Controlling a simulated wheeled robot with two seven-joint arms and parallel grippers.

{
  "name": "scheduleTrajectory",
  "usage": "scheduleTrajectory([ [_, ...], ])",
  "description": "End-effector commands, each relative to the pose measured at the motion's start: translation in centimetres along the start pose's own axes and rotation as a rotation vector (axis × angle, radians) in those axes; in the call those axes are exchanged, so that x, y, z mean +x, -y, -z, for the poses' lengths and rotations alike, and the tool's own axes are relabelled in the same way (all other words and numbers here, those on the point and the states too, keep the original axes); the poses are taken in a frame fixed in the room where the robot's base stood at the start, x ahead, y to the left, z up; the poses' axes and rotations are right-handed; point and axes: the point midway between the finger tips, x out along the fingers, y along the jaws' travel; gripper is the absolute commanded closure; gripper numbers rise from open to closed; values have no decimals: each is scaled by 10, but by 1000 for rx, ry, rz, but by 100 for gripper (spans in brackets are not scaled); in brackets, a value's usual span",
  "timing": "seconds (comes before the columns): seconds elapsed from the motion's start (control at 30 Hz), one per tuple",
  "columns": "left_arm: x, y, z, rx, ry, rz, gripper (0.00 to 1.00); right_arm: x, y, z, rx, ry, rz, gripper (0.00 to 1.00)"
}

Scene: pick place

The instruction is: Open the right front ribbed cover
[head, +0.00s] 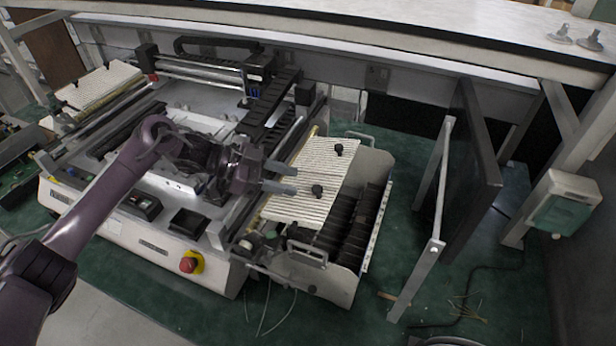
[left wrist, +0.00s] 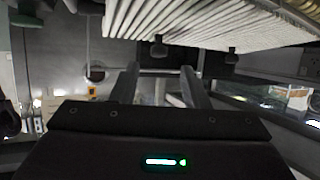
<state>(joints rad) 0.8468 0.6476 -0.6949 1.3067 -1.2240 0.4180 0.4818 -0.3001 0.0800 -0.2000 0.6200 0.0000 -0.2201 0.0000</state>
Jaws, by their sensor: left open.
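The pale ribbed cover (head: 300,208) lies over the left part of the metal bin on the machine's right side. A black knob (head: 317,191) stands on its front part and another black knob (head: 339,149) on its rear part. I cannot tell a clear seam between front and rear panels. My left gripper (head: 285,178) is open and empty, with its fingers pointing right, over or beside the cover's left edge. In the left wrist view the ribs (left wrist: 210,18) fill the top, with two dark knobs beyond the spread fingers (left wrist: 160,74). My right gripper is out of view.
The metal bin (head: 345,285) has a front handle and dark slots right of the cover. A red emergency button (head: 188,263) sits on the machine's front. Another ribbed cover (head: 98,85) is at the far left. A metal-framed dark panel (head: 437,215) stands right, with green floor between.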

Motion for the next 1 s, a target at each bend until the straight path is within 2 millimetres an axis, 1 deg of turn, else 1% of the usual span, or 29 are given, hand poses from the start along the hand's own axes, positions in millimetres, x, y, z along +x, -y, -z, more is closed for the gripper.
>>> scheduleTrajectory([
  [0.03, 9, -1, 4, -3, -1, -4, 59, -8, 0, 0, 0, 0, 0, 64],
  [0.1, 20, -1, 4, -2, -1, -4, 59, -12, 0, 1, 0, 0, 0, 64],
  [0.3, 46, 0, 2, -1, -1, -1, 59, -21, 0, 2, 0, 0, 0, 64],
  [0.43, 52, 0, 1, 0, 0, 0, 59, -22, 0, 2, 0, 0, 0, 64],
  [0.67, 54, 0, 0, 0, 1, 0, 59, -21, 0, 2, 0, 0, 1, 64],
  [0.77, 54, 0, 0, 0, 1, 0, 69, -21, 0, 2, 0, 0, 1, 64],
  [1.0, 53, 0, 0, 0, 1, 1, 100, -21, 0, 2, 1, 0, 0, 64],
])
